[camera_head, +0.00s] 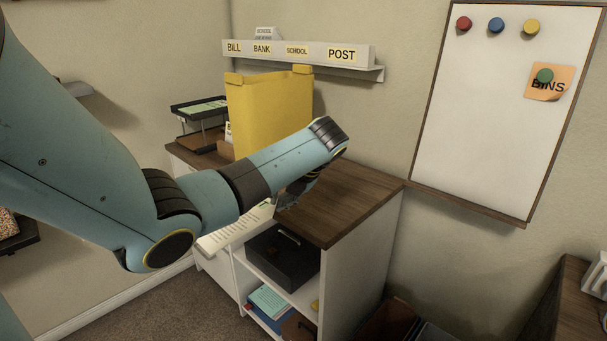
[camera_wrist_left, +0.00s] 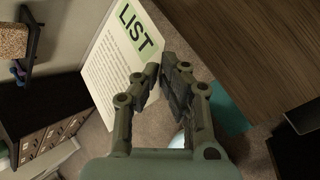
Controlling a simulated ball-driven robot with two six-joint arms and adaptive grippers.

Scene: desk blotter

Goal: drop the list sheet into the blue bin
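The list sheet (camera_head: 236,229) is white with printed lines and sticks out past the front of the cabinet, below my left forearm. In the left wrist view the sheet (camera_wrist_left: 112,70) shows a green "LIST" heading, with carpet beyond it. My left gripper (camera_head: 290,195) is partly hidden behind its own wrist. In the wrist view its fingers (camera_wrist_left: 162,68) are nearly together at the sheet's edge and appear to pinch it. I do not see a clear blue bin in either view. My right gripper is not in view.
A tall yellow container (camera_head: 268,115) and a black tray rack (camera_head: 200,107) stand on the wooden cabinet top (camera_head: 350,195). A black box (camera_head: 283,257) sits on its shelf. A labelled ledge (camera_head: 310,53) and whiteboard (camera_head: 490,110) with an orange "BINS" note (camera_head: 550,83) are on the walls.

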